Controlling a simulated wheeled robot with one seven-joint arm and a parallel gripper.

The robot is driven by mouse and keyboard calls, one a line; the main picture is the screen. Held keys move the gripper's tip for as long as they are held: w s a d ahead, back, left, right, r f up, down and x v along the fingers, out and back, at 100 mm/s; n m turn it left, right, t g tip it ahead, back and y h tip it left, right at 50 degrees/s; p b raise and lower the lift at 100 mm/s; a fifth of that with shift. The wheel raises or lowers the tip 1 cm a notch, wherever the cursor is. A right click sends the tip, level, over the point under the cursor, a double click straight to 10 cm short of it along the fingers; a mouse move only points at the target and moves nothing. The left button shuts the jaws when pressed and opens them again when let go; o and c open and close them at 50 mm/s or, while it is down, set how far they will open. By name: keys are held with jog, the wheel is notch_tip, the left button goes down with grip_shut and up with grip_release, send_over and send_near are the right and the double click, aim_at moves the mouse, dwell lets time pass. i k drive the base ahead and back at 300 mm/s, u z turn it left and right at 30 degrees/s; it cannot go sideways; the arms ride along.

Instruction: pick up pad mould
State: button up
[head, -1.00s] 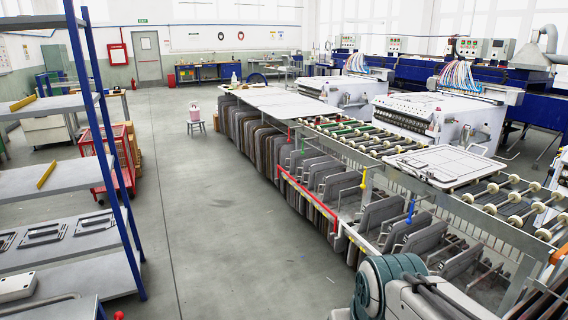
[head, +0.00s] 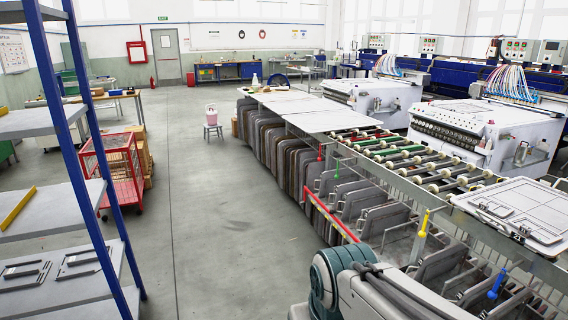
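A flat white mould plate (head: 535,203) with dark outlined panels lies on the roller conveyor at the right; it may be the pad mould, but I cannot tell for sure. Flat grey frame-like plates (head: 92,262) lie on a lower shelf of the blue-post rack at the left and could also be moulds. My gripper is not in view. Only a green and grey part of my own arm shows at the bottom, and it hides part of the racks behind it.
The blue-post rack (head: 72,150) stands close at the left, with a red wire cart (head: 118,172) behind it. Grey panels (head: 262,135) hang under the conveyor at the right. The grey floor aisle (head: 205,210) between them is clear; a small stool (head: 212,130) stands farther back.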

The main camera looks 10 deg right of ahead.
aim_at(485, 204)
jog(key=z, duration=0.1)
jog(key=i, duration=1.6)
jog(key=z, duration=1.2)
jog(key=i, duration=1.7)
jog(key=z, duration=0.85)
